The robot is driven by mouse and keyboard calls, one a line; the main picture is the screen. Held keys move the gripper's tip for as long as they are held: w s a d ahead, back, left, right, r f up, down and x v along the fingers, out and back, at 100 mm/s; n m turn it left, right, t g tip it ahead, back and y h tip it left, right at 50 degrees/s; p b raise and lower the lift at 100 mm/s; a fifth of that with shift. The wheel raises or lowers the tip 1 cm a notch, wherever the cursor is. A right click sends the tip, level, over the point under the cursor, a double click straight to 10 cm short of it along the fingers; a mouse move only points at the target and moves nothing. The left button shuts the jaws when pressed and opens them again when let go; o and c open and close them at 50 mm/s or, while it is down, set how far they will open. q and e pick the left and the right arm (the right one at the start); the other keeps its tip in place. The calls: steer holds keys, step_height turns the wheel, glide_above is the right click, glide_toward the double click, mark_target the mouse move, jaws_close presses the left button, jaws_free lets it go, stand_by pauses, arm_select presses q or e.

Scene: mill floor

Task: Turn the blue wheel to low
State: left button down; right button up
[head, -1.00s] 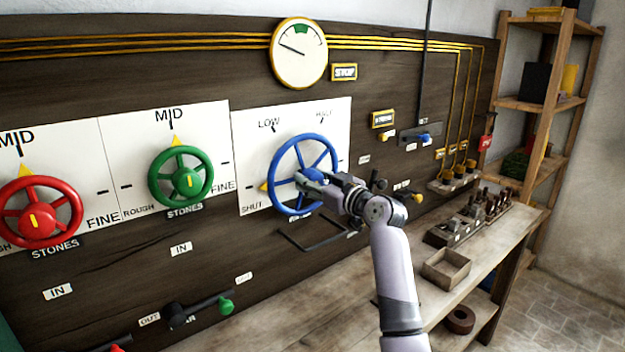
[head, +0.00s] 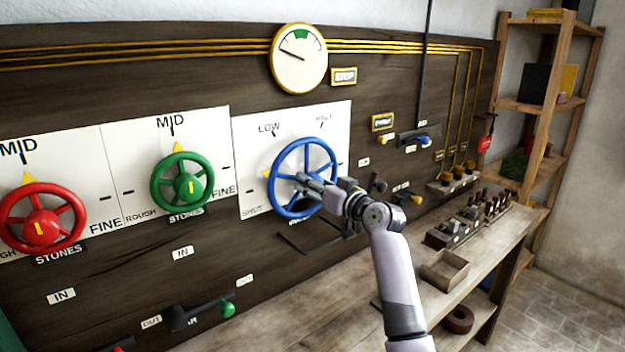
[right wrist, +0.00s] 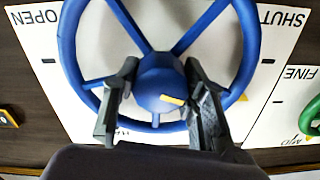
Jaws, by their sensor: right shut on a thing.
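The blue wheel (head: 331,165) is mounted on a white plate (head: 250,137) marked SHUT, LOW and HALF. Its yellow pointer (head: 266,175) is at the left, between SHUT and LOW. My right gripper (head: 303,184) is at the wheel's centre. In the right wrist view, the picture is turned over and the fingers of the right gripper (right wrist: 160,78) lie on either side of the blue hub (right wrist: 158,82), shut on it. The hub bears a short yellow mark. My left gripper is not in view.
A green wheel (head: 163,167) and a red wheel (head: 17,235) are to the left. A round gauge (head: 300,62) is above. Small levers (head: 405,195) sit right of the blue wheel. Below is a bench (head: 345,290) with an open box (head: 443,285).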

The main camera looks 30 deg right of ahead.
steer(key=m+p, duration=0.2)
steer(key=m, duration=0.1)
steer(key=shift+r+m, duration=0.15)
steer(key=shift+m, duration=0.25)
steer(key=shift+m+p, duration=0.95)
steer(key=shift+m, duration=0.95)
steer(key=o, duration=1.2)
steer(key=shift+c, duration=0.2)
